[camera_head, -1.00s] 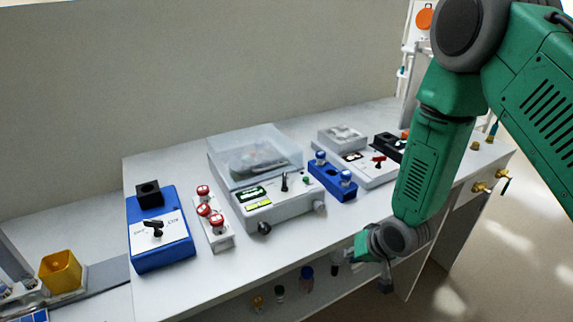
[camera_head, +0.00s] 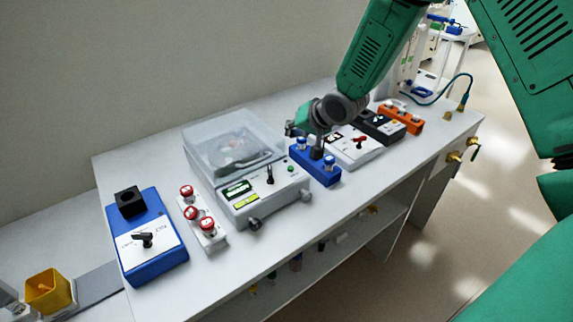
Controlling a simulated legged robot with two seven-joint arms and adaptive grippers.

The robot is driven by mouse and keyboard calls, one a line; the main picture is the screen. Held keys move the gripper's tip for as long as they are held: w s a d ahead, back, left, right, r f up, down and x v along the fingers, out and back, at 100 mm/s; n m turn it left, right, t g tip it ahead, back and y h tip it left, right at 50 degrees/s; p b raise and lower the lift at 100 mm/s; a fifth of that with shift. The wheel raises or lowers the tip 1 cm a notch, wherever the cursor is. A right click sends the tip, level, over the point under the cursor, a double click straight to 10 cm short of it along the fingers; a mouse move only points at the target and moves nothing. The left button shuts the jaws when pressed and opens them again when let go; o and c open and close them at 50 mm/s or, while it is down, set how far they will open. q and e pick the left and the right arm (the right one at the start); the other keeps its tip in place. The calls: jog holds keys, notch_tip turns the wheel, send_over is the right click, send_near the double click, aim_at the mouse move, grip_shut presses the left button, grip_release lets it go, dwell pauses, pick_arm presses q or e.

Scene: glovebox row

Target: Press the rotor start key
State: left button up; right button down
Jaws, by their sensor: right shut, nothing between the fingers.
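The centrifuge (camera_head: 238,190) is a pale grey machine with a clear lid, shut, over a round rotor. Its sloped front panel carries a green display, a yellow-green label, a black lever (camera_head: 269,174) and a small round green key (camera_head: 291,168) at the right, likely the rotor start key. My right gripper (camera_head: 316,154) is shut and empty. It points down just right of the green key, over the blue tube rack (camera_head: 326,180), and hides part of it. I cannot tell whether it touches the rack. My left gripper is not in view.
A white rack with red-capped vials (camera_head: 212,236) and a blue box with a black knob (camera_head: 150,262) stand at left. A white device with a red lever (camera_head: 352,152) and an orange block (camera_head: 405,116) stand at right. The bench's front strip is clear.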

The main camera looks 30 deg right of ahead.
aim_at(291, 168)
jog(key=shift+a, duration=0.15)
notch_tip(291, 168, down, 8)
jog(key=b, duration=0.7)
jog(key=shift+r, duration=0.2)
jog(key=shift+f+b, duration=0.3)
jog(key=shift+f, duration=0.3)
jog(key=shift+f, duration=0.1)
dwell(0.5)
jog(key=shift+f, duration=0.25)
